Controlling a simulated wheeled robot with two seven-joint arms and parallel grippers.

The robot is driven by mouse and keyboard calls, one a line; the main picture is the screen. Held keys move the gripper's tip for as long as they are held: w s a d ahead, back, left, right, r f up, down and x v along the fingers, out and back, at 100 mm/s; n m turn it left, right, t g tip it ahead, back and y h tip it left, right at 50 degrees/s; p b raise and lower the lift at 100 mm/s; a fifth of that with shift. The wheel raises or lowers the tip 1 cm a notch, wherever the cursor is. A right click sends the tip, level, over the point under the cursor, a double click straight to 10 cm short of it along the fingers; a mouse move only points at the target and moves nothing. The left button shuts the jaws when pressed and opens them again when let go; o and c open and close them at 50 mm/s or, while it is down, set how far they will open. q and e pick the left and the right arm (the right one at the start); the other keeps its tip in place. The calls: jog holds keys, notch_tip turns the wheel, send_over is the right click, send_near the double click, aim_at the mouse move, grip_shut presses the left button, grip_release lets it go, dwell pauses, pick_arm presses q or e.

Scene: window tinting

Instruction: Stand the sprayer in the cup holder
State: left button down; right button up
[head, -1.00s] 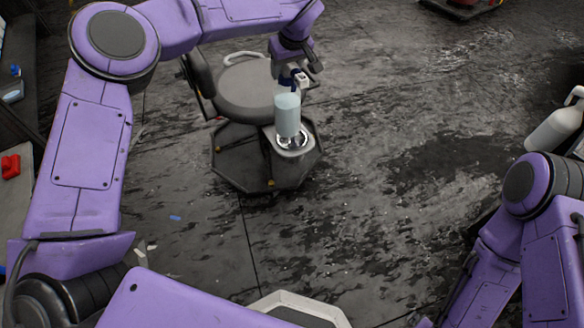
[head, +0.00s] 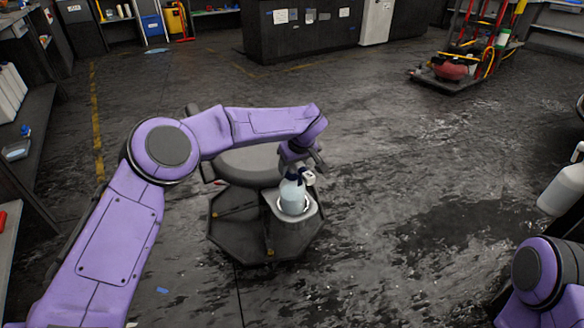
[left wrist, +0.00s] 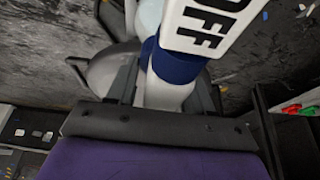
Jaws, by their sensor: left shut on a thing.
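The sprayer (head: 292,196) is a pale blue bottle with a dark blue and white head. It stands about upright with its base in the shiny ring of the cup holder (head: 312,216), on the side of the dark rolling stool. Whether its base rests on the bottom is hidden. My left gripper (head: 297,173) is shut on the sprayer just below its head. In the left wrist view, the fingers (left wrist: 170,95) lie on both sides of the sprayer's white and blue neck (left wrist: 175,65), and its white nozzle reads "OFF". My right gripper is out of view.
The stool's grey round seat (head: 245,166) is beside the cup holder, partly behind my left arm. A large white bottle (head: 565,190) is at the right edge. A cart (head: 455,70) stands far back right. The floor right of the stool is clear.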

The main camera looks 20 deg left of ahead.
pick_arm(q)
jog(key=shift+c, duration=2.1)
grip_release()
jog(key=shift+r, duration=0.25)
jog(key=p+v, duration=0.3)
jog(key=v, duration=0.8)
jog(key=shift+s+d+r, duration=0.15)
jog(key=shift+s+r, duration=0.05)
jog(key=shift+r, duration=0.1)
